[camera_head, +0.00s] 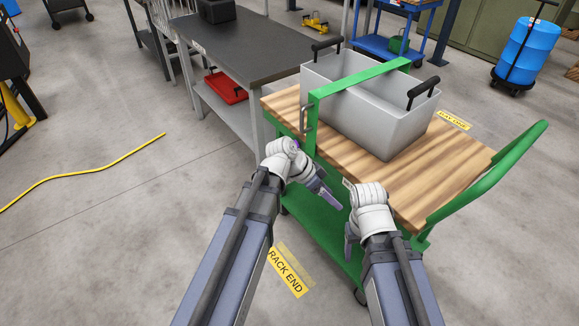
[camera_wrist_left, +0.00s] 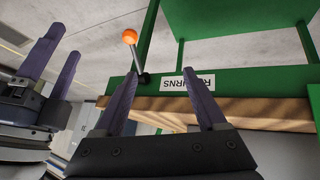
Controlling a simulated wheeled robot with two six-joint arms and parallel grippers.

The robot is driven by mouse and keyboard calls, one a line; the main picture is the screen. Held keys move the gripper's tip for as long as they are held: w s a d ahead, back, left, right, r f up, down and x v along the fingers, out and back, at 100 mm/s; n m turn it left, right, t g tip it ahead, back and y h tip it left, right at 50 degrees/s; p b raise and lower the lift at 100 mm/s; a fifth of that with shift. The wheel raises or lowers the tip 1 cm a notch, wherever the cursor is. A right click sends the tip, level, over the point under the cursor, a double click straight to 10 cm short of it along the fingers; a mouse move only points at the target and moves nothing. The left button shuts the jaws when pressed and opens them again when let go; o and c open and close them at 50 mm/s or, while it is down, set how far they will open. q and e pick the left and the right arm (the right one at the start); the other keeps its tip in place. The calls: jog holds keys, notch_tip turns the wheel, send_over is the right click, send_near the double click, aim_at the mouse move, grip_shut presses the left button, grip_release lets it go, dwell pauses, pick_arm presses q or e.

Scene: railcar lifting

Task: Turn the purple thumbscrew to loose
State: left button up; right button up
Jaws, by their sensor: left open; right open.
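A small purple spot (camera_head: 295,143) shows at the cart's near left edge in the head view, at the top of my left wrist. It may be the purple thumbscrew, mostly hidden; I cannot tell its setting. My left gripper (camera_head: 332,201) is open and empty beside the cart's near side. In the left wrist view its two fingers (camera_wrist_left: 162,98) are apart, below a lever with an orange ball knob (camera_wrist_left: 130,37) and a RETURNS label (camera_wrist_left: 189,83). My right gripper (camera_head: 349,245) is open and empty at the cart's near side; its fingers (camera_wrist_left: 52,62) also show in the left wrist view.
The green cart has a wooden top (camera_head: 455,170) carrying a grey bin (camera_head: 385,130) with black handles. A green bar (camera_head: 360,78) crosses the bin. A grey workbench (camera_head: 240,50) stands behind left. A yellow cable (camera_head: 80,177) lies on the open floor at left.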

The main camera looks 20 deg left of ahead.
pick_arm(q)
jog(key=w+a+f+m+t+h+b, duration=0.2)
jog(key=w+a+f+t+b, duration=0.15)
jog(key=w+b, duration=0.25)
jog(key=m+t+h+b, duration=0.25)
jog(key=t+b, duration=0.65)
jog(key=b, duration=0.5)
send_near(296, 144)
jog(key=x, duration=0.7)
jog(key=shift+w+f+m+y+p, duration=0.25)
jog(key=shift+w+m+y+p, duration=0.1)
jog(key=shift+w, duration=0.15)
pick_arm(e)
notch_tip(296, 144, down, 22)
pick_arm(q)
jog(key=shift+g, duration=0.25)
pick_arm(e)
jog(key=shift+f, duration=0.1)
pick_arm(q)
grip_shut()
